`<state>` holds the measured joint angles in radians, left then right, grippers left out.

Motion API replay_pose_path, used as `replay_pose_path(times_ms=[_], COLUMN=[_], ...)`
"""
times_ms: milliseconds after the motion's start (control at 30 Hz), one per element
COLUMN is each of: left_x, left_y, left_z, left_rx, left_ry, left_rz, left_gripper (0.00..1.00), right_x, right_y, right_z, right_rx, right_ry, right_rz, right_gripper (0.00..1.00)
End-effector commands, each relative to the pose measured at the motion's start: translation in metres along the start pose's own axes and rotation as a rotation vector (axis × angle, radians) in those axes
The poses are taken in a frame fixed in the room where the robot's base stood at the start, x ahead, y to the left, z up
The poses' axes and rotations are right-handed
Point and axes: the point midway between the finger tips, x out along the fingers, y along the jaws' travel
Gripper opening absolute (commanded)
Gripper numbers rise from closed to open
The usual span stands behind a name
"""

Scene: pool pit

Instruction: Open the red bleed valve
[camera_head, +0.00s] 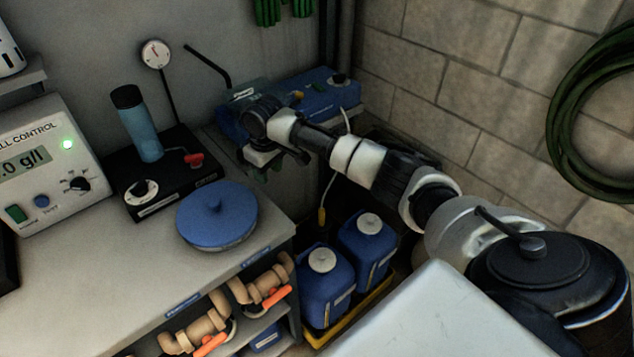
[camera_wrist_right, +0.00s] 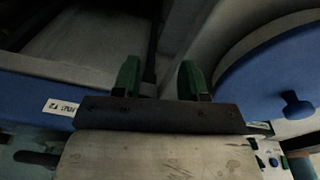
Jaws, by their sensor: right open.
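The red bleed valve (camera_head: 194,159) is a small red handle on the right side of a black base unit (camera_head: 165,190), beside an upright blue cylinder (camera_head: 146,135) with a black cap. My right gripper (camera_head: 272,164) is to the right of the valve, apart from it, over the counter's far right edge and in front of a blue pump box. In the right wrist view its two green fingers (camera_wrist_right: 160,80) are apart with nothing between them. The valve cannot be made out in the right wrist view. My left gripper is not in view.
A round blue lid (camera_head: 217,212) lies on the counter (camera_head: 110,265) in front of the valve; it also shows in the right wrist view (camera_wrist_right: 265,70). The blue pump box (camera_head: 325,97) stands behind my right gripper. Blue canisters (camera_head: 325,290) stand below, beside pipes with orange-handled valves (camera_head: 272,296).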

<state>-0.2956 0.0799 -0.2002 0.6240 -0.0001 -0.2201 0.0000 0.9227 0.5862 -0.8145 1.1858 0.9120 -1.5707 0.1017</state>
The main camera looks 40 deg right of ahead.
Motion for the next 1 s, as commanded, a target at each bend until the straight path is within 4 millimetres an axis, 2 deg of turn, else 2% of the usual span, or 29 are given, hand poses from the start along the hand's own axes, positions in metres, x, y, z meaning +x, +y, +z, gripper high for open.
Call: replay_pose_path(times_ms=[100,700,1000], left_x=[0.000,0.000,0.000], left_y=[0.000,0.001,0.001], left_z=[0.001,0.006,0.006], left_rx=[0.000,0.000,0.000], left_ry=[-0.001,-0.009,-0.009], left_rz=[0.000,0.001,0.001], left_gripper=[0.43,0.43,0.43], right_x=[0.022,0.119,0.154], right_y=[0.011,0.056,0.072], right_z=[0.009,0.061,0.089], right_rx=[0.028,0.123,0.145], right_ry=[0.007,0.040,0.048], right_rz=[0.011,0.089,0.129], right_gripper=[0.43,0.43,0.43])
